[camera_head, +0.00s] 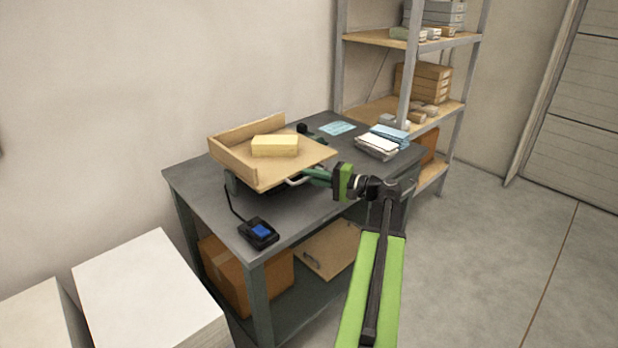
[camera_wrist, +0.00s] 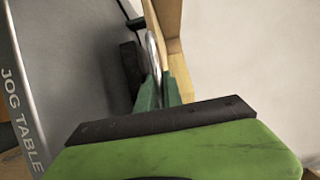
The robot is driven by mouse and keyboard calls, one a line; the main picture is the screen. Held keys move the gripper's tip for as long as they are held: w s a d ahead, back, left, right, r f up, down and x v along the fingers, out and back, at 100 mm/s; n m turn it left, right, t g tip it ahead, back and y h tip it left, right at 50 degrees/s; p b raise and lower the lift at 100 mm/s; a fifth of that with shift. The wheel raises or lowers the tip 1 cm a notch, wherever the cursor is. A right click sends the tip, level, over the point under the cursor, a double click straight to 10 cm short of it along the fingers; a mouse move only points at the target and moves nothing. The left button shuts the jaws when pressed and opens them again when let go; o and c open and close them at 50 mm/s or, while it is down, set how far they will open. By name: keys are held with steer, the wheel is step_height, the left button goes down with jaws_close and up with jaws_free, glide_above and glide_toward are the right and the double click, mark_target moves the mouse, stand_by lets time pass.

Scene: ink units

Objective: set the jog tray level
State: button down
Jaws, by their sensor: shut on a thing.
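The jog tray (camera_head: 312,151) is a light wooden tray with raised walls along its left and back sides. It stands above the grey table on a dark base, and a cream block (camera_head: 275,146) lies on it. I cannot tell exactly how far the tray is from level. A metal handle (camera_head: 297,181) sits on its front edge and also shows in the wrist view (camera_wrist: 153,50). My gripper (camera_head: 312,176) is shut on the handle; its green fingers (camera_wrist: 159,92) meet the handle's near end in the wrist view. The fingers partly hide the handle.
A black control with a blue pad (camera_head: 260,231) lies on the table's front left, its cable running to the tray's base. Paper stacks (camera_head: 378,145) and a blue sheet (camera_head: 337,128) lie to the right. White stacks (camera_head: 150,290) stand front left; a shelf (camera_head: 408,110) stands behind.

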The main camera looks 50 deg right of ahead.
steer(key=c, duration=1.5)
jaws_free()
steer(key=shift+f, duration=0.25)
steer(key=shift+s+r, duration=0.1)
steer(key=p+v, duration=0.1)
steer(key=v, duration=1.6)
steer(key=shift+s+d, duration=0.1)
steer(key=shift+s, duration=0.05)
